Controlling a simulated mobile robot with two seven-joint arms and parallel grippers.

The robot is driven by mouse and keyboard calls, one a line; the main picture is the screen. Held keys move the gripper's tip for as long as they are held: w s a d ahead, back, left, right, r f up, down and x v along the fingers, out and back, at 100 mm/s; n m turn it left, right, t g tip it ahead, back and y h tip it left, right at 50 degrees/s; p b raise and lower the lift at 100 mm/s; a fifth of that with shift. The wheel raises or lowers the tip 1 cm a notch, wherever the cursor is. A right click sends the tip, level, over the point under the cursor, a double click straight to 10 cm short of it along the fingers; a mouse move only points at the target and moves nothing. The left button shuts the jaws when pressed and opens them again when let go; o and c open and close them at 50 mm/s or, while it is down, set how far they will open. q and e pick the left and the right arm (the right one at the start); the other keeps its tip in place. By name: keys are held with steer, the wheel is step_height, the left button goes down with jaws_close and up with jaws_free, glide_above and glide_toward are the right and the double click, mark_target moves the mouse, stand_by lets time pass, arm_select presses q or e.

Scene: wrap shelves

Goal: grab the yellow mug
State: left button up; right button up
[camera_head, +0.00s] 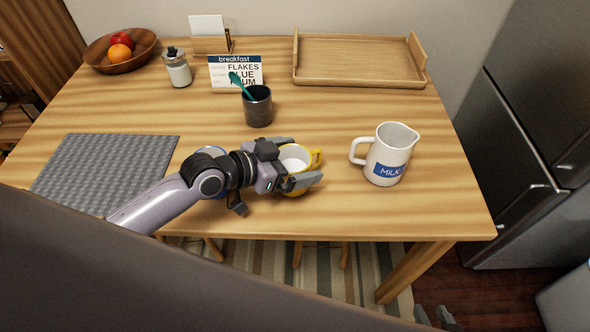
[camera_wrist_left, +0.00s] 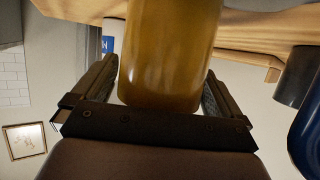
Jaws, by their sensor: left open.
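The yellow mug (camera_head: 296,157) stands upright near the table's front edge. Its white inside faces up and its yellow handle points right. It fills the middle of the left wrist view (camera_wrist_left: 172,55). My left gripper (camera_head: 301,164) is open, with one finger on each side of the mug. The fingers hide part of the mug's body in the head view. The tips of my right gripper (camera_head: 436,318) show at the bottom edge, mostly cut off.
A white milk jug (camera_head: 388,158) stands to the right of the mug. A dark cup (camera_head: 258,108) with a teal utensil stands behind it. A blue-rimmed item (camera_head: 211,151) is partly hidden by my left arm. A grey placemat (camera_head: 105,170) lies left; a wooden tray (camera_head: 355,82) is at the back.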

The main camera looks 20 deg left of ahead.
arm_select(q)
steer(key=shift+r, duration=0.1)
steer(key=c, duration=1.2)
steer(key=shift+r, duration=0.15)
step_height(320, 180, up, 20)
steer(key=p, duration=0.2)
steer(key=shift+f+p, duration=0.25)
steer(key=shift+p, duration=0.1)
